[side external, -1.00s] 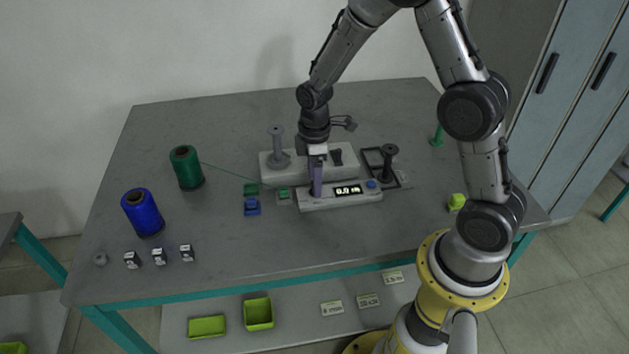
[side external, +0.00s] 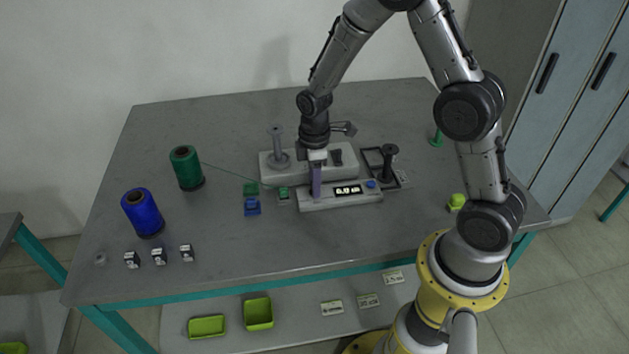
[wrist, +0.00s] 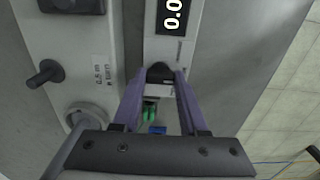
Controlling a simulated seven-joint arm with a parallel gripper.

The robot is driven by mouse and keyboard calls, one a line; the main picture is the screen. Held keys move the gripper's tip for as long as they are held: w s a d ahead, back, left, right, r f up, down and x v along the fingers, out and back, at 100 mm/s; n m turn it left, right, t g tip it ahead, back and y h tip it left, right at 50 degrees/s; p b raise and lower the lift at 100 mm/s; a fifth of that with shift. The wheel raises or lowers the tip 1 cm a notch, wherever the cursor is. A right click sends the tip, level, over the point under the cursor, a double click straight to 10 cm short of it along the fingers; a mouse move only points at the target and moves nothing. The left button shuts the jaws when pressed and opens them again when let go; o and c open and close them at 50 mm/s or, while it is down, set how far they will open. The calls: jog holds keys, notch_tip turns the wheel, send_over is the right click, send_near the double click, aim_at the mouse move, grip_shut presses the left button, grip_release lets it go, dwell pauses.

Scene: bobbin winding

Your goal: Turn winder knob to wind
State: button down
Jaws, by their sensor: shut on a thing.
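The winder is a pale grey box (side external: 346,158) in the middle of the table, with a grey upright spindle (side external: 277,148) at its left. In front of it stands a narrow pale unit (side external: 335,203) with a lit display (side external: 348,189) that seems to read 0.0 m. My gripper (side external: 316,193) points down at this unit's left end. In the wrist view, its purple fingers (wrist: 160,80) are shut on a black knob (wrist: 160,71) near the display. The fingers partly hide the knob. A green thread runs from a green spool (side external: 186,167) toward the unit.
A blue spool (side external: 142,212) stands at the left. Small green (side external: 250,189) and blue (side external: 252,207) blocks lie left of the unit. A black bobbin (side external: 388,160) stands at the right. Several small labelled blocks (side external: 159,256) line the front left. The front middle is clear.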

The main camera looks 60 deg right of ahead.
jog(key=m, duration=0.4)
jog(key=shift+r+m, duration=0.1)
jog(key=shift+m, duration=2.4)
jog(key=shift+c, duration=2.2)
grip_release()
notch_tip(320, 180, up, 14)
